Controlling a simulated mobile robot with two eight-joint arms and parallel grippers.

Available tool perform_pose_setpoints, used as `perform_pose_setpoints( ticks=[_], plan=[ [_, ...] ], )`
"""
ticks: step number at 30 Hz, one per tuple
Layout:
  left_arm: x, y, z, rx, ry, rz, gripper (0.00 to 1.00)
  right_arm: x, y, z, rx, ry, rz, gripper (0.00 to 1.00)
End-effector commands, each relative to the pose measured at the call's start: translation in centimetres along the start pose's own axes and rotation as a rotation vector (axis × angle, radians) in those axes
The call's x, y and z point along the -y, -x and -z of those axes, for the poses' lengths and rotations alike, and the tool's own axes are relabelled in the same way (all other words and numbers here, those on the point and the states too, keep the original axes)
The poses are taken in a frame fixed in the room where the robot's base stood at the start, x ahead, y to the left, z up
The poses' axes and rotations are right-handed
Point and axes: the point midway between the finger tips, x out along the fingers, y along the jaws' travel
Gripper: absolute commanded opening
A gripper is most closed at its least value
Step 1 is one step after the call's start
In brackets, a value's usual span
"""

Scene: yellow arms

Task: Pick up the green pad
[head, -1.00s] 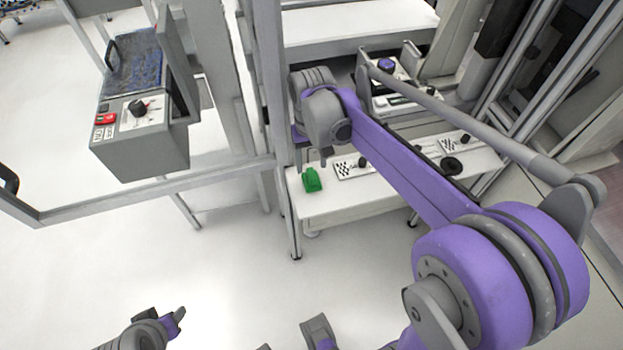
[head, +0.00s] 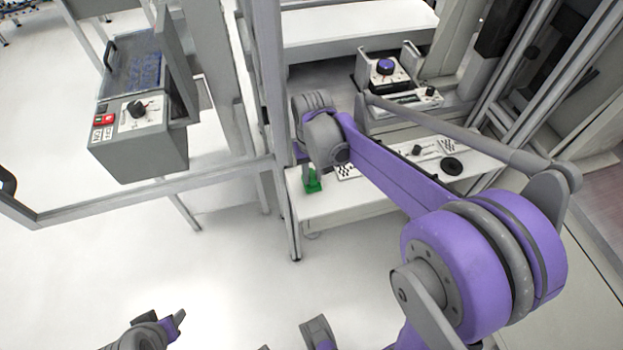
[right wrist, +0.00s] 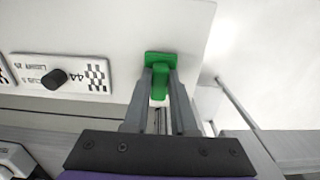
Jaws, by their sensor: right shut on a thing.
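The green pad (head: 313,187) is at the left end of the white table (head: 350,208). In the right wrist view the pad (right wrist: 161,58) is a flat green plate with a narrower raised part. My right gripper (head: 309,177) reaches down to it from above. In the right wrist view its two fingers (right wrist: 160,84) are shut on the raised part, one on each side. The pad still appears to be at the table top; any gap below it cannot be told. My left gripper (head: 176,320) is low at the left, away from the table, its jaws unclear.
Labelled plates with black knobs (head: 416,150) lie on the table right of the pad. A unit with a purple knob (head: 385,66) stands behind. A grey control box (head: 140,150) is at the left. A grey frame post (head: 282,200) stands close left of the pad.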

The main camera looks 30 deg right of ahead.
Motion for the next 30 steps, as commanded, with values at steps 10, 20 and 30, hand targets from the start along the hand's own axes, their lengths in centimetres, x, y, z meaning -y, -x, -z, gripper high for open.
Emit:
perform_pose_setpoints(
  ticks=[10, 20, 30],
  plan=[
    [0.0, 0.0, 0.0, 0.000, 0.000, 0.000, 0.50, 0.0, 0.0, 0.0, 0.000, 0.000, 0.000, 0.00],
    [0.0, 0.2, 0.1, -0.001, 0.000, 0.000, 0.50, 0.0, 1.7, 0.0, 0.000, 0.000, 0.000, 0.00],
    [0.0, 0.3, 0.2, -0.001, 0.000, 0.000, 0.50, 0.0, 3.6, -4.4, 0.000, 0.001, 0.000, 0.00]
  ],
)
